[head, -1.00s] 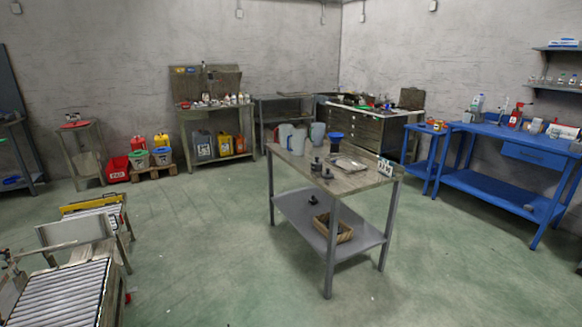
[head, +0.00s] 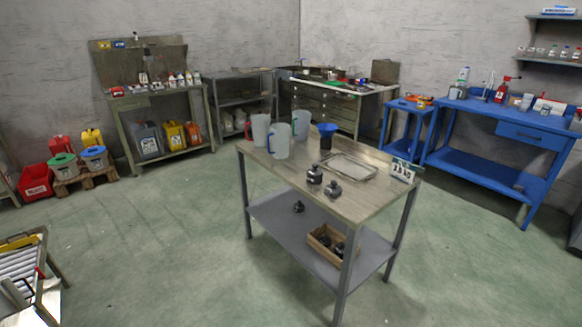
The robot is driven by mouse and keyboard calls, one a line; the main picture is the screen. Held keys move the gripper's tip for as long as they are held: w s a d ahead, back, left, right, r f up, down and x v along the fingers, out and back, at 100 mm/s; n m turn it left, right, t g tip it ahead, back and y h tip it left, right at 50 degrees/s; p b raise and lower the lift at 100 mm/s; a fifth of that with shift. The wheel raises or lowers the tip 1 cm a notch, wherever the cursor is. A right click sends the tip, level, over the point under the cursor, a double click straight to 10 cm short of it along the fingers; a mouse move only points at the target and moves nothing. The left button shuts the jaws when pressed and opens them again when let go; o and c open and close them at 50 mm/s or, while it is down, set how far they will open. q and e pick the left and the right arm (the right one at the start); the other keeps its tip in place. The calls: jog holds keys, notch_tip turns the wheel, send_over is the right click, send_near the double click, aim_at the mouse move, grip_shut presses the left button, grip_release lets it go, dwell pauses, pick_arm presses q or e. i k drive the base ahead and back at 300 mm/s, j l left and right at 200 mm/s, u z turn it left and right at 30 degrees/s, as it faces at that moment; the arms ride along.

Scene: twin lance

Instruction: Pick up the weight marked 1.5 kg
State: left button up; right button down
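Two small dark weights stand on the top of the metal table (head: 370,203): one weight (head: 314,174) near the middle and another weight (head: 333,189) just to its right and nearer. A third dark weight (head: 298,206) sits on the table's lower shelf (head: 275,217). Any markings on the weights are too small to read. A white sign (head: 402,171) at the table's right end shows a figure in kg that I cannot read surely. Neither gripper is in view.
Several pitchers (head: 278,141), a blue funnel-like cup (head: 326,136) and a metal tray (head: 356,165) share the tabletop. A roller conveyor (head: 22,270) stands at lower left. A blue workbench (head: 490,130) stands at right. The green floor around the table is clear.

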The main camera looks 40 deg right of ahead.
aim_at(314, 176)
jog(key=i+z, duration=0.35)
jog(key=i+j+z, duration=0.15)
jog(key=i+z, duration=0.2)
jog(key=i+j+z, duration=0.35)
jog(key=i, duration=0.15)
jog(key=l, duration=0.1)
